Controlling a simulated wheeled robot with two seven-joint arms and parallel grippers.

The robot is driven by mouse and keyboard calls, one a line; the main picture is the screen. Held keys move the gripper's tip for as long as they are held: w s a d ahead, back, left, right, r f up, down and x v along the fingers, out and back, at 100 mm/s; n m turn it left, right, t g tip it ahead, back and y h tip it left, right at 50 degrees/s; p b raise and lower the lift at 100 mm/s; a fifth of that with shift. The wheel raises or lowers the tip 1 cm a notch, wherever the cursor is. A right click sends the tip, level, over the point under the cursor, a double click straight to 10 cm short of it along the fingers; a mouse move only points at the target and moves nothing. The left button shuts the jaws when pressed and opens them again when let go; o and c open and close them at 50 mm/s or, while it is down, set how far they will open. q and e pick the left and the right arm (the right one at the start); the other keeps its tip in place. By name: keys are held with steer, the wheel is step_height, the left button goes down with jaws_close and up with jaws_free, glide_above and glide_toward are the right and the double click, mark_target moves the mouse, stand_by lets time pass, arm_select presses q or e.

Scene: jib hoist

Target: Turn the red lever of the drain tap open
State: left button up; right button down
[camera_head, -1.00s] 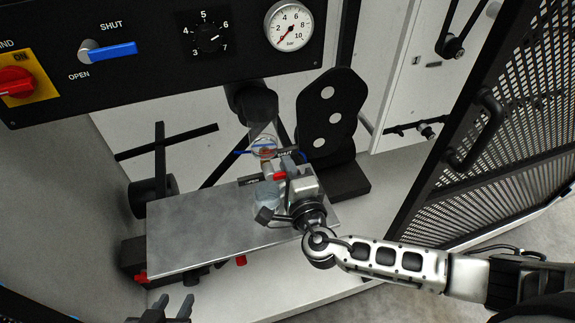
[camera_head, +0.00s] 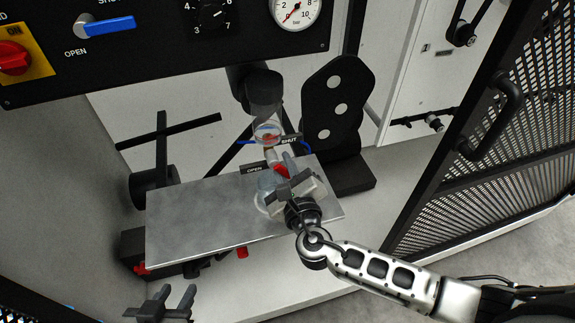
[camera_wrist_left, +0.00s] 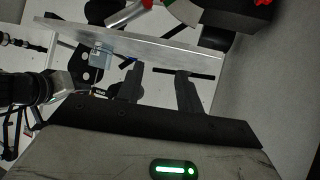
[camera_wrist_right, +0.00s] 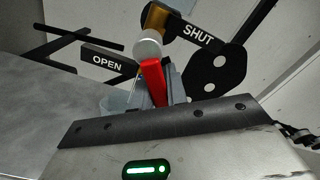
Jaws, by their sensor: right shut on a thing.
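The red lever (camera_head: 281,170) of the drain tap sits above the right end of a grey metal shelf. In the right wrist view the lever (camera_wrist_right: 153,82) runs down from a pale round hub (camera_wrist_right: 147,46), between the OPEN plate (camera_wrist_right: 106,64) and the SHUT plate (camera_wrist_right: 198,34). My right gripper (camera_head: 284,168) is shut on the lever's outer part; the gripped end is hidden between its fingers. My left gripper (camera_head: 178,296) is open and empty, low in front of the shelf; its fingers (camera_wrist_left: 160,82) stand apart in its wrist view.
The shelf (camera_head: 200,215) is bare on its left. A clear cylinder (camera_head: 266,127) hangs above the tap. A black panel (camera_head: 130,60) crosses above; a black mesh door (camera_head: 470,170) stands at right.

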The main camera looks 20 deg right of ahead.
steer(key=m, duration=0.1)
steer(key=a+m+b, duration=0.1)
steer(key=shift+f+m, duration=0.4)
steer(key=shift+a+m+b, duration=0.4)
steer(key=shift+m+b, duration=0.1)
steer(key=shift+m, duration=0.6)
steer(key=shift+a+m+b, duration=0.35)
steer(key=shift+m+b, duration=0.1)
steer(key=shift+m, duration=0.65)
steer(key=c, duration=1.4)
jaws_free()
